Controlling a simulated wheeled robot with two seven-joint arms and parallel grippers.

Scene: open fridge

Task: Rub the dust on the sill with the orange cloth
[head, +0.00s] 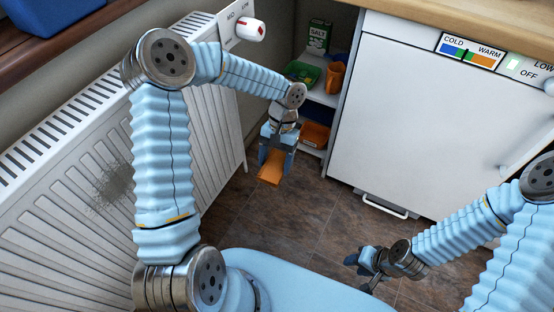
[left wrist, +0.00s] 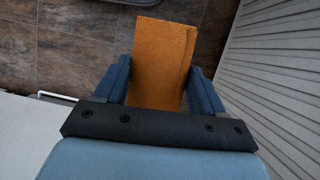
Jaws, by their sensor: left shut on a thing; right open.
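The orange cloth (head: 268,178) is a stiff-looking orange slab hanging from my left gripper (head: 277,158). The gripper is shut on it, above the floor between the radiator and the white cabinet. In the left wrist view the cloth (left wrist: 163,62) sits between the two dark blue fingers of the left gripper (left wrist: 162,85). The brown wooden sill (head: 35,59) is at the upper left, far from the cloth; I see no clear dust on its visible part. A grey dusty patch (head: 113,186) shows on the radiator front. My right gripper (head: 364,272) is open and empty at lower right, above the floor.
The white ribbed radiator (head: 60,215) stands below the sill. A blue container (head: 45,14) stands on the sill. A red-and-white knob (head: 251,30) sticks out beyond the radiator. Shelves hold a green salt box (head: 319,37), an orange mug (head: 335,78) and a green bowl (head: 303,74). The white door (head: 430,120) is shut.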

